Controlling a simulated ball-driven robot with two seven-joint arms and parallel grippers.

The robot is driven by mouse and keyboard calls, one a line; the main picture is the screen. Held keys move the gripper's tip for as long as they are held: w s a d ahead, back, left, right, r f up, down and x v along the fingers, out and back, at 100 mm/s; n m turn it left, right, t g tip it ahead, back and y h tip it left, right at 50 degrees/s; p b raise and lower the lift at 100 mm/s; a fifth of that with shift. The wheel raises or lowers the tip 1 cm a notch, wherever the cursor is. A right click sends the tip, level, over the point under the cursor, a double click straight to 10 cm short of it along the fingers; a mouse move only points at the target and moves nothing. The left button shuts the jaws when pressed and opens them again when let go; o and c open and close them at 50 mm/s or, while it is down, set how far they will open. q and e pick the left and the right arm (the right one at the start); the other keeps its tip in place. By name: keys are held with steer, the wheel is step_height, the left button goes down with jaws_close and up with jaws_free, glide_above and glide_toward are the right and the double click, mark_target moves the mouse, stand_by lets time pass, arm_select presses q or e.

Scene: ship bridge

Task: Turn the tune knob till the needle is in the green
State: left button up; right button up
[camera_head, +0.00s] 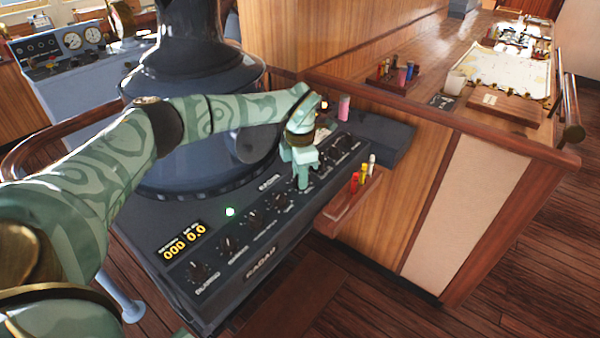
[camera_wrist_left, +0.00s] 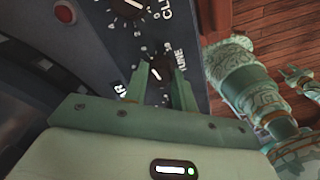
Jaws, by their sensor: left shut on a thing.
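The tune knob (camera_wrist_left: 160,74) is a small black knob with a white pointer line, beside the word TUNE in the left wrist view. My left gripper (camera_wrist_left: 162,80) has one finger on each side of it and is shut on it. In the head view the same gripper (camera_head: 303,186) points down at the radar panel (camera_head: 222,262) and hides the knob. I cannot make out a needle or a green band in either view. A green arm, seemingly my right one, shows at the right of the left wrist view; its gripper (camera_wrist_left: 300,76) is too small to read.
More black knobs (camera_head: 227,245) line the panel on both sides of the gripper. A wooden tray (camera_head: 345,205) with coloured pens juts out close to the right of the gripper.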

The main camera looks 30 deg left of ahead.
arm_select(q)
steer(key=n+p, duration=0.2)
steer(key=shift+r+n+p, duration=0.25)
steer(key=shift+n+p, duration=0.1)
steer(key=shift+n, duration=0.05)
steer(key=n+p, duration=0.3)
steer(key=n, duration=0.1)
steer(key=shift+n, duration=0.3)
steer(key=n+p, duration=0.3)
steer(key=n, duration=0.1)
steer(key=shift+w+f+n+p, duration=0.15)
steer(key=shift+n+p, duration=0.95)
steer(key=shift+n, duration=0.9)
steer(key=o, duration=1)
step_height(320, 180, up, 16)
steer(key=shift+r+p, duration=0.1)
steer(key=shift+p, duration=0.6)
